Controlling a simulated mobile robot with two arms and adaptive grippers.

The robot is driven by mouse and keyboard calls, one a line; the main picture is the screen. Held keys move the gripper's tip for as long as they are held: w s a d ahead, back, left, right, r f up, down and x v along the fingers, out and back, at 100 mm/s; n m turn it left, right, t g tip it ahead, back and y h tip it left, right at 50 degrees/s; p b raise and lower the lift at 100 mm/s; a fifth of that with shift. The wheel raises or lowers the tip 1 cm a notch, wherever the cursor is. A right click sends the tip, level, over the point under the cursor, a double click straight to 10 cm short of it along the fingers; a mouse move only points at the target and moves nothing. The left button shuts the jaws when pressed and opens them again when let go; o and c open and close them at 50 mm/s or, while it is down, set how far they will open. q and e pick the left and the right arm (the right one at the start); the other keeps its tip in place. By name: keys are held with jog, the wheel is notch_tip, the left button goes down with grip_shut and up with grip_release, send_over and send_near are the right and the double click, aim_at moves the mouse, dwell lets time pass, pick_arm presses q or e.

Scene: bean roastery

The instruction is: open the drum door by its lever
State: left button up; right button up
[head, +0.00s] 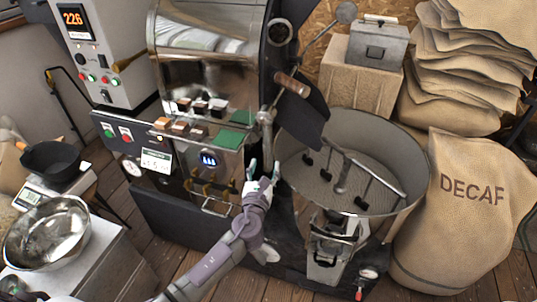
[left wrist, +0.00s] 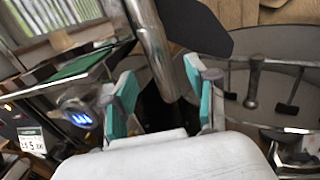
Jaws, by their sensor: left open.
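The roaster's front (head: 207,55) is shiny metal with a dark side plate. A grey metal lever-like bar (head: 266,128) hangs at its right edge, above my left gripper (head: 264,172). My left gripper is open, its teal-padded fingers pointing up toward the bar's lower end. In the left wrist view the bar (left wrist: 150,45) comes down between the spread fingers of the gripper (left wrist: 163,92), with no clear contact. A wooden-handled part (head: 292,84) sticks out higher on the dark plate. I cannot tell the door's outline apart. My right gripper is not in view.
A round cooling tray (head: 413,165) with stirring arms stands right of the gripper. A small shelf with bean samples and a green pad (head: 231,139) juts out at its upper left. A DECAF sack (head: 465,215) stands far right. A metal bowl (head: 45,233) sits at left.

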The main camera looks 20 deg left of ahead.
aim_at(267, 158)
pick_arm(q)
jog(key=w, duration=0.5)
jog(key=shift+w+a, duration=0.35)
jog(key=shift+w, duration=0.05)
grip_shut()
